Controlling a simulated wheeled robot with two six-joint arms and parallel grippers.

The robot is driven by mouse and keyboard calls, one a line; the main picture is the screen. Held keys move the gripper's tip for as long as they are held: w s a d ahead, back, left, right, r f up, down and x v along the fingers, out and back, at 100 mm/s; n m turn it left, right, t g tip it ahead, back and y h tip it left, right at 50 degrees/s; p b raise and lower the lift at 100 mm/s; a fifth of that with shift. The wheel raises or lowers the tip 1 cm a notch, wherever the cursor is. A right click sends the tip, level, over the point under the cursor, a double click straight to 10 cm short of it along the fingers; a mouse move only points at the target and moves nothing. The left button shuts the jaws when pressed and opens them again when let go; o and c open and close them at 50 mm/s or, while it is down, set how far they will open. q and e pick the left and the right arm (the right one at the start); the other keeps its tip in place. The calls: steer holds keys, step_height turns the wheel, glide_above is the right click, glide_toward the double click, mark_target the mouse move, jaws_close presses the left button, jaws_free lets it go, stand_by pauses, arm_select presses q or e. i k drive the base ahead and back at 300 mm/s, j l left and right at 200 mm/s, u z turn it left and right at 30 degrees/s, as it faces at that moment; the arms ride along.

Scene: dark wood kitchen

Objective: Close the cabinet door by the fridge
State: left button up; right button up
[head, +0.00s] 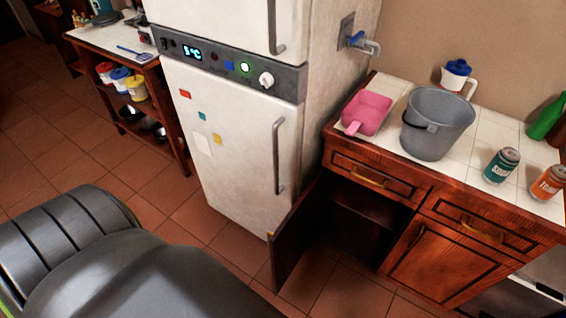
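The cabinet door (293,238) stands open beside the white fridge (233,140). It is dark wood and swings out toward me on the left side of the cabinet opening. The dark inside of the cabinet (367,218) shows behind it. A large dark part of my own body fills the lower left. Neither of my grippers shows in the head view.
The counter (398,152) above the cabinet holds a grey bucket (437,125), a pink scoop (367,112) and cans. A closed cabinet door (440,262) is to the right. A shelf unit (150,110) stands left of the fridge. Tiled floor (215,240) in front of the fridge is clear.

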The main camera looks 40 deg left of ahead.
mark_target(288, 243)
steer(key=k+j, duration=0.1)
steer(key=j, duration=0.25)
steer(key=k+j+z, duration=0.1)
steer(key=j, duration=0.3)
steer(key=k+j+z, duration=0.1)
steer(key=j, duration=0.25)
steer(key=k+j, duration=0.1)
steer(key=j, duration=0.25)
steer(key=k+j+z, duration=0.1)
steer(key=j, duration=0.25)
steer(key=k+j, duration=0.15)
steer(key=j, duration=0.2)
steer(key=z, duration=0.05)
